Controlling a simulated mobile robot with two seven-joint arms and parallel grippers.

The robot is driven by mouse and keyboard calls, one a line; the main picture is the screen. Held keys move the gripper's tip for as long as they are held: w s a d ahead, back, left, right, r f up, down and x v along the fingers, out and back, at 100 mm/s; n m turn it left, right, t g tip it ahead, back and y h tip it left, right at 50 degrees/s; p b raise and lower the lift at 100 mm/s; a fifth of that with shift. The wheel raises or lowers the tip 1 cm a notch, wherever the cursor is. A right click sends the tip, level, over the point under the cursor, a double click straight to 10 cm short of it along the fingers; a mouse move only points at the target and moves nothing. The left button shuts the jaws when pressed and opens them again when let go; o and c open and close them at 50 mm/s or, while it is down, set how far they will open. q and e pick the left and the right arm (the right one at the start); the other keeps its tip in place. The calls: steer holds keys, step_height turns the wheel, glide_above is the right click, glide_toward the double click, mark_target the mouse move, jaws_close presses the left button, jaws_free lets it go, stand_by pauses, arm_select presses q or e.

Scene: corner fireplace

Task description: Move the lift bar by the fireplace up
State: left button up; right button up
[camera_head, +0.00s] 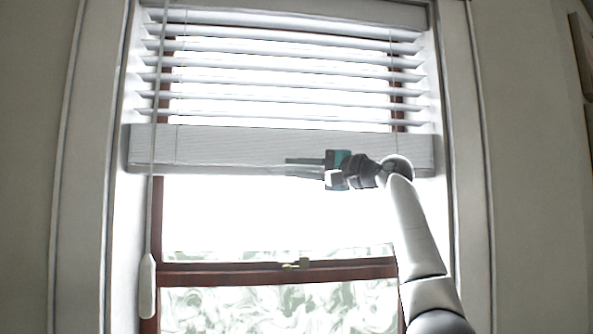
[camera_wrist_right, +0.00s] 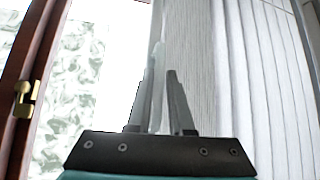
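The lift bar (camera_head: 230,147) is the thick pale bottom rail of the raised window blind (camera_head: 290,75). It hangs level across the upper part of the window. My right gripper (camera_head: 290,167) is at the bar's lower edge, right of its middle, with its fingers pointing left along it. In the right wrist view, a pale lower strip of the bar (camera_wrist_right: 158,85) runs between the two fingers (camera_wrist_right: 161,80) and fills the narrow gap, so the gripper looks shut on it. My left gripper is not in view.
A pull wand (camera_head: 147,285) hangs at the left side of the window. A brass latch (camera_head: 295,264) sits on the red-brown sash rail (camera_head: 220,273) below, and also shows in the wrist view (camera_wrist_right: 27,98). White window trim (camera_head: 472,180) stands close to my right arm.

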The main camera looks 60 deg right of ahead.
steer(key=o, duration=0.4)
steer(key=shift+r, duration=0.25)
steer(key=shift+f, duration=0.1)
steer(key=shift+s+a+f+b, duration=0.1)
steer(key=shift+s+f+b, duration=0.05)
steer(key=shift+s+b, duration=0.3)
steer(key=s+b, duration=0.2)
steer(key=s, duration=0.2)
steer(key=s+a+f+b, duration=0.1)
steer(key=s+b, duration=0.1)
steer(key=s, duration=0.3)
steer(key=s+a+b, duration=0.1)
steer(key=s, duration=0.4)
steer(key=shift+s+f+b, duration=0.1)
steer(key=shift+f+b, duration=0.2)
steer(key=shift+b, duration=0.1)
